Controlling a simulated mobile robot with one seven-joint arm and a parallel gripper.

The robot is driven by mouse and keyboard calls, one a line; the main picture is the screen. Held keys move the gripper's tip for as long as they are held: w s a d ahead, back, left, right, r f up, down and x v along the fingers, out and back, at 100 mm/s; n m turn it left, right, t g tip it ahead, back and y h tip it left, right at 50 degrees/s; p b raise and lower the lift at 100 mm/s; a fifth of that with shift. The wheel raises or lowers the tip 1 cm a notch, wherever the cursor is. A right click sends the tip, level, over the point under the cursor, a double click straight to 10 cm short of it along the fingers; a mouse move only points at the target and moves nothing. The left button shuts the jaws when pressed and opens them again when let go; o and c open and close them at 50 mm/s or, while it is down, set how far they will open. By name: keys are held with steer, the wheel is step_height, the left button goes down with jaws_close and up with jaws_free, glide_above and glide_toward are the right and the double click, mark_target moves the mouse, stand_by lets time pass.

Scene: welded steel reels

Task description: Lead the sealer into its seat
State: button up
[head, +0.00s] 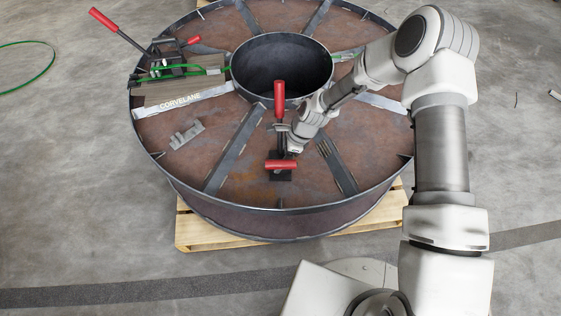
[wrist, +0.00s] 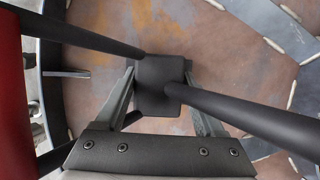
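The sealer, a black tool with two red-gripped handles (head: 280,104), is over the front part of the reel's rusty face. One handle points up toward the hub; the other red grip (head: 281,165) is lower, near a dark block. My gripper (head: 289,149) is at its middle. In the wrist view, the sealer's dark block (wrist: 160,85) sits between my two fingers, which appear closed against its sides, with dark handle bars running out left and right. Whether it touches the reel is unclear. A small grey stepped bracket (head: 186,135) lies on the face, left; I cannot tell if it is the seat.
The large steel reel (head: 300,197) lies flat on a wooden pallet (head: 196,231). Raised spokes and an open hub (head: 282,66) break its face. At left are a CORVELANE board (head: 185,99), green strap and another red-handled tool (head: 178,58). The face around the bracket is clear.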

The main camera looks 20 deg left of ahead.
mark_target(273, 157)
jaws_close()
steer(key=shift+w+a+r, duration=0.1)
steer(key=shift+r+p, duration=0.45)
steer(key=shift+r, duration=0.45)
steer(key=r, duration=0.1)
steer(key=r+p, duration=0.1)
steer(key=shift+s+r, duration=0.35)
steer(key=shift+r, duration=0.05)
steer(key=s+r+p, duration=0.3)
steer(key=s+r, duration=0.3)
steer(key=s, duration=0.5)
steer(key=shift+r, duration=0.15)
steer(key=shift+r, duration=0.1)
